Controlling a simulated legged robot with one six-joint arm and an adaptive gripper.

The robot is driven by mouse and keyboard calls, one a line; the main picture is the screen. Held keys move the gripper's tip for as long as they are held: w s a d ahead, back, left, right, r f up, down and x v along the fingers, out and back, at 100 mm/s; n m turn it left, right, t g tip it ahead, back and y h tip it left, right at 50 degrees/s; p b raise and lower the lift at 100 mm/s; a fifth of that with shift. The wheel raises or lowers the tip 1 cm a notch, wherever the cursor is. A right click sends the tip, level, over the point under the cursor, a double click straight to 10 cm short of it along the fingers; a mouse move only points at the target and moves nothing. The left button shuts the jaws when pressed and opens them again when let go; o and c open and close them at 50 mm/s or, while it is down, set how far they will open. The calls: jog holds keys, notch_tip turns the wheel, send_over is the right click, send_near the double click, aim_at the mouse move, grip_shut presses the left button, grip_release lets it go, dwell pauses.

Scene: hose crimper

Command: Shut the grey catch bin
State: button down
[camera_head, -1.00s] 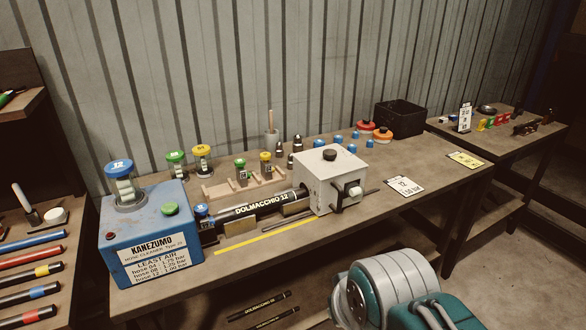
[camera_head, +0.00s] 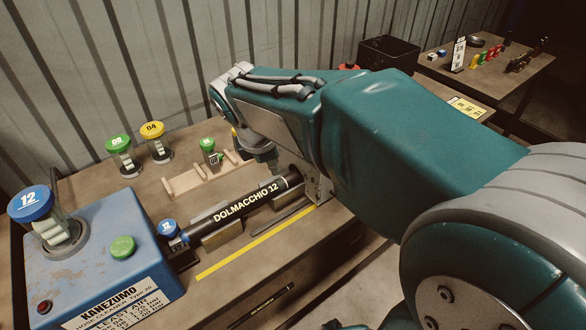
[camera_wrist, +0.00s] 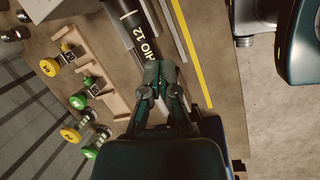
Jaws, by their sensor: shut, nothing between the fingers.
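The grey catch bin (camera_head: 318,190) is a pale box at the far end of the black hose; my arm hides nearly all of it in the head view, so I cannot tell whether it is open. The hose marked DOLMACCHIO 12 (camera_head: 240,205) lies in its holders and runs from the blue cleaner (camera_head: 100,265) towards the bin. My gripper (camera_wrist: 161,93) is shut and empty, pointing down close over the hose. In the head view its tip (camera_head: 268,165) shows just behind the hose's far end. I cannot tell whether it touches anything.
A wooden rack (camera_head: 195,180) holding a green-capped jar (camera_head: 208,150) stands behind the hose, close to my gripper. Yellow- and green-capped jars (camera_head: 154,140) stand further left. A yellow strip (camera_head: 255,243) marks the clear front of the bench. A black box (camera_head: 388,52) stands at the back.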

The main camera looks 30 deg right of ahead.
jog(key=w+f+n+g+h, duration=0.1)
jog(key=w+f+n, duration=0.1)
jog(key=w+n, duration=0.25)
send_near(302, 182)
jog(key=f, duration=0.1)
jog(key=a+f, duration=0.1)
jog(key=f, duration=0.1)
jog(key=a+f, duration=0.1)
jog(key=f, duration=0.1)
jog(key=shift+s+f, duration=0.15)
jog(key=shift+s, duration=0.1)
jog(key=shift+w+d, duration=0.15)
jog(key=shift+d, duration=0.45)
jog(key=shift+w+d, duration=0.15)
jog(key=shift+d, duration=0.5)
jog(key=shift+w+d, duration=0.15)
jog(key=shift+d, duration=0.6)
jog(key=d, duration=0.2)
jog(key=w+d, duration=0.1)
jog(key=d, duration=0.5)
jog(key=shift+w+d, duration=0.15)
jog(key=shift+w, duration=0.15)
